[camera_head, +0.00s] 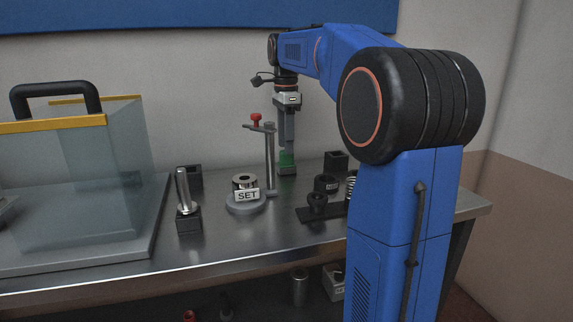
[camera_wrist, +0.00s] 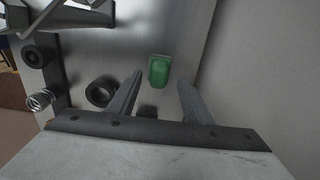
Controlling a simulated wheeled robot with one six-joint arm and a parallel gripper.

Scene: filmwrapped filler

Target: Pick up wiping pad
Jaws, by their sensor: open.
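The wiping pad looks to be the small green block (camera_head: 287,158), which stands on the metal bench near the back wall. In the wrist view the green block (camera_wrist: 159,69) lies between and just beyond the fingertips. My gripper (camera_head: 287,145) points down over the block, and its fingers are apart with nothing held. In the wrist view the gripper (camera_wrist: 160,82) has one finger on each side of the block's line. I cannot tell whether the fingertips touch it.
A post with a red knob (camera_head: 256,117) stands just left of the gripper, by a round holder marked SET (camera_head: 246,194). Black ring parts (camera_head: 326,184) and a black box (camera_head: 336,160) are to the right. A clear guard (camera_head: 85,180) fills the left. The wall is close behind.

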